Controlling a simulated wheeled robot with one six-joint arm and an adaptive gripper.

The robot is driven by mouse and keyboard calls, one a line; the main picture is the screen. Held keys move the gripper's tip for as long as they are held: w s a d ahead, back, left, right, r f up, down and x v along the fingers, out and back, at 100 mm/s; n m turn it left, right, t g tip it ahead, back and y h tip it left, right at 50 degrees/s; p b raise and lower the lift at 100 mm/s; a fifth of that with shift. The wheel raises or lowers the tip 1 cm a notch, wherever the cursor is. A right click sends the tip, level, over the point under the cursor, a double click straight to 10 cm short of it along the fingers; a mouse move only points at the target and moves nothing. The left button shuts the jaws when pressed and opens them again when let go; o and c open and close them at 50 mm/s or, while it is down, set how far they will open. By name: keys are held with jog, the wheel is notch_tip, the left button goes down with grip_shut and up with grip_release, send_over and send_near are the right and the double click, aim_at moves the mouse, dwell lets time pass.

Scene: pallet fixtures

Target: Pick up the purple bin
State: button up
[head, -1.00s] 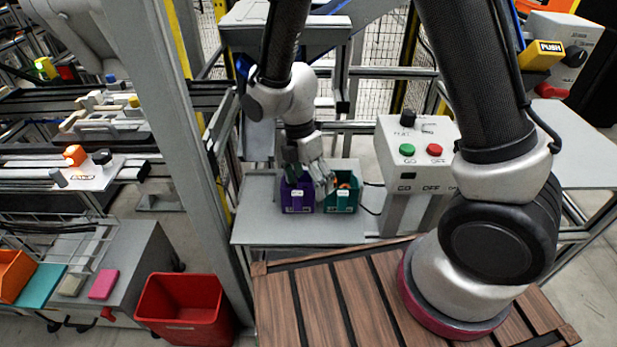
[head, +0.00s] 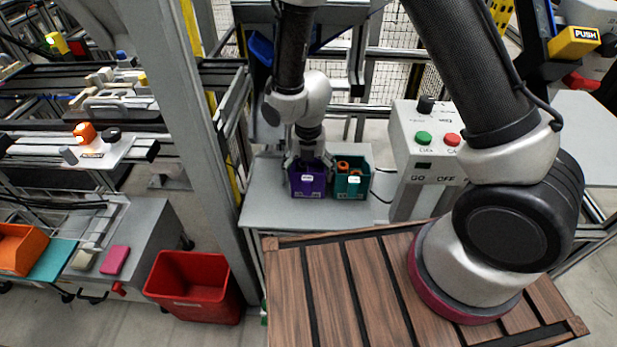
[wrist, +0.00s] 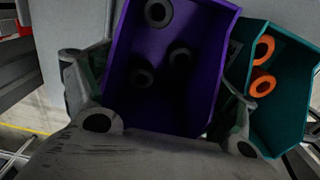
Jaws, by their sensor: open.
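The purple bin (head: 308,181) stands upright on the grey shelf, beside the teal bin. In the wrist view the purple bin (wrist: 165,80) fills the middle and holds several dark ring-shaped parts. My gripper (head: 306,165) is directly over the purple bin in the head view. In the wrist view my gripper (wrist: 165,95) is open, with one finger at the bin's left side and the other at its right side, between it and the teal bin. Whether the fingers touch the walls I cannot tell.
The teal bin (head: 352,183) with orange rings stands close on the right. A grey control box (head: 425,150) with green and red buttons is further right. A red crate (head: 195,287) is on the floor at left. A wooden pallet (head: 345,290) lies in front.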

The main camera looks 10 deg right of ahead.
jog(key=shift+f, duration=0.35)
jog(key=c, duration=0.7)
jog(key=shift+r, duration=0.15)
